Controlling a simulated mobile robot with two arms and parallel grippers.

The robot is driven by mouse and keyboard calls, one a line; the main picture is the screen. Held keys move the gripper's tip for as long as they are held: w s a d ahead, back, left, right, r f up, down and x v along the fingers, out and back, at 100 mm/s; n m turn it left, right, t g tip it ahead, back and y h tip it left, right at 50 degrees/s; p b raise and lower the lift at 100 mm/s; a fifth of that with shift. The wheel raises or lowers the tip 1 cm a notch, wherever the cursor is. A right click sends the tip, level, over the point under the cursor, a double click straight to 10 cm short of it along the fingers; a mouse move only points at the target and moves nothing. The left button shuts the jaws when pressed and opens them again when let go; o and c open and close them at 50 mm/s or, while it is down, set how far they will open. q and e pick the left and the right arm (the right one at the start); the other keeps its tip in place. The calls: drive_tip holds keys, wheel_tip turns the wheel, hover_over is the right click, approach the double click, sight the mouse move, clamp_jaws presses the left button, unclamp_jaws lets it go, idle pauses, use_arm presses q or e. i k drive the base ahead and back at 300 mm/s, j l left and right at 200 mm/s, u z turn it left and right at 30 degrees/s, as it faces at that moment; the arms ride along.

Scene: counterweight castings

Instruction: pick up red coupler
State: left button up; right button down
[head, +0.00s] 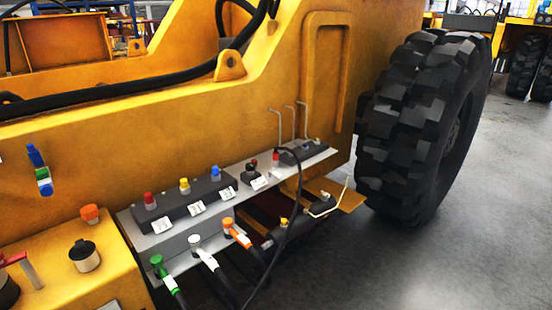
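A red coupler (149,201) stands upright on a dark manifold block (185,209). A yellow coupler (184,187) and a blue coupler (215,174) stand on the same block to its right. White tags hang on the block's front below them. A smaller red-topped fitting (276,159) stands farther right on the grey ledge. I cannot tell from this view alone which red piece is the red coupler named in the task. Neither of my grippers shows in the head view.
Hoses with green (156,260), white (195,241) and orange (229,226) ends hang at the ledge's front. A thin black cable (297,200) crosses before the ledge. A yellow machine body rises behind, with a large tire (420,125) at right. Grey floor is clear at lower right.

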sight(275, 154)
drive_tip(key=i+l, duration=0.25)
drive_tip(key=i, duration=0.25)
drive_tip(key=i+l+z, duration=0.1)
drive_tip(key=i+l, duration=0.15)
drive_tip(key=i, duration=0.25)
drive_tip(key=i+l, duration=0.2)
drive_tip(key=i, duration=0.25)
